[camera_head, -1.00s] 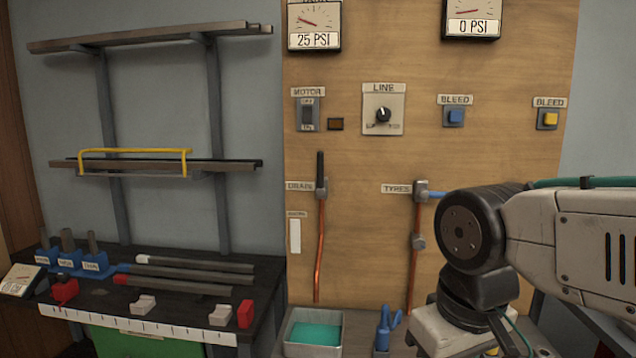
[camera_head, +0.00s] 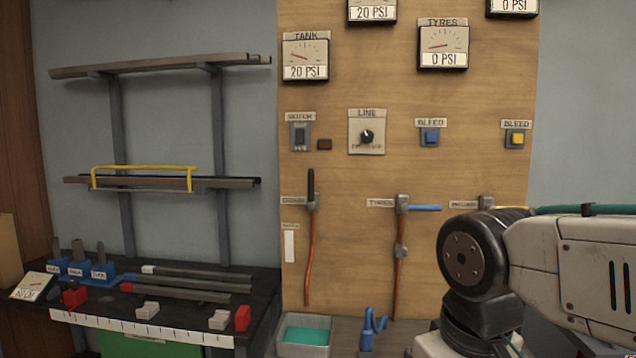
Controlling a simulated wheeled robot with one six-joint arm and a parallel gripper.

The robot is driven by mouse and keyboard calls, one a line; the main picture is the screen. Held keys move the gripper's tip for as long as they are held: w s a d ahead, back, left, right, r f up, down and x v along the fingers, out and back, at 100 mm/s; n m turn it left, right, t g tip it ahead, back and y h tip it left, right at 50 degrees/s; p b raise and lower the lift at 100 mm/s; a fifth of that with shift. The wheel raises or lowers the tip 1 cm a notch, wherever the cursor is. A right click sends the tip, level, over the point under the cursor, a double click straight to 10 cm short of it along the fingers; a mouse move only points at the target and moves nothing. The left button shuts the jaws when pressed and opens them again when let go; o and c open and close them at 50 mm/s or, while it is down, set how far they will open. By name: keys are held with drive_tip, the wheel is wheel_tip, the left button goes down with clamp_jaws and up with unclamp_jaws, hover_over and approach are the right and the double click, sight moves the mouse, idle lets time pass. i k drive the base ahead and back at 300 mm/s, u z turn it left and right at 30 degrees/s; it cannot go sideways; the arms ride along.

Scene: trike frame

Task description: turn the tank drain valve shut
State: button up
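The drain valve (camera_head: 313,203) is on the wooden panel, right of its DRAIN label. Its black lever (camera_head: 311,184) points straight up, in line with the copper pipe (camera_head: 310,258) that runs down from the valve. The TANK gauge (camera_head: 305,58) above reads 20 PSI. My arm shows at the lower right, clear of the drain valve in the picture. My gripper is out of view, so its state does not show.
The TYRES valve (camera_head: 403,204) with a blue lever (camera_head: 425,208) pointing right is beside the drain. A LINE knob (camera_head: 366,136) and MOTOR switch (camera_head: 299,136) are above.

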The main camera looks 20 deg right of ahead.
sight(311, 205)
drive_tip(key=z, duration=0.2)
drive_tip(key=k, duration=0.15)
drive_tip(key=u, duration=1)
drive_tip(key=i, duration=0.6)
drive_tip(key=z, duration=0.55)
